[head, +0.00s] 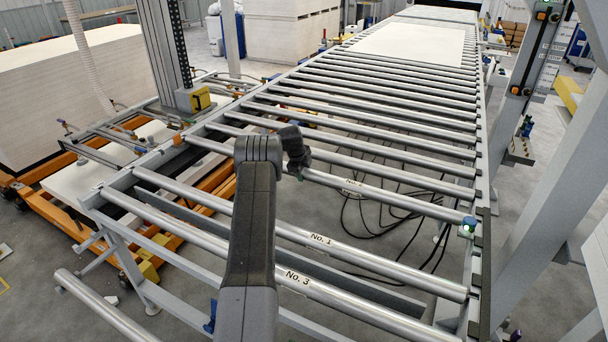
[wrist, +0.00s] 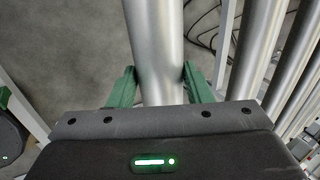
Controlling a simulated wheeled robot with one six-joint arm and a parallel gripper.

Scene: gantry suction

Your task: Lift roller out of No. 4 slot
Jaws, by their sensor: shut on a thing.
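My gripper (head: 298,165) is at the end of my grey arm, over the middle of a steel roller (head: 400,202) on the conveyor frame. This roller bears a small label (head: 353,184) that I cannot read clearly. In the wrist view the green fingers of my gripper (wrist: 160,88) are shut on a steel roller (wrist: 156,45), one on each side. My arm hides part of the rollers in the head view. Two nearer rollers are labelled No. 1 (head: 390,262) and No. 3 (head: 360,311). I cannot tell whether the gripped roller sits in its slot.
The conveyor's right rail (head: 482,190) runs along the roller ends. Another roller (head: 105,305) lies at the lower left. Black cables (head: 375,220) lie on the floor under the frame. Grey posts (head: 550,190) stand at the right, and an orange cart (head: 60,210) at the left.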

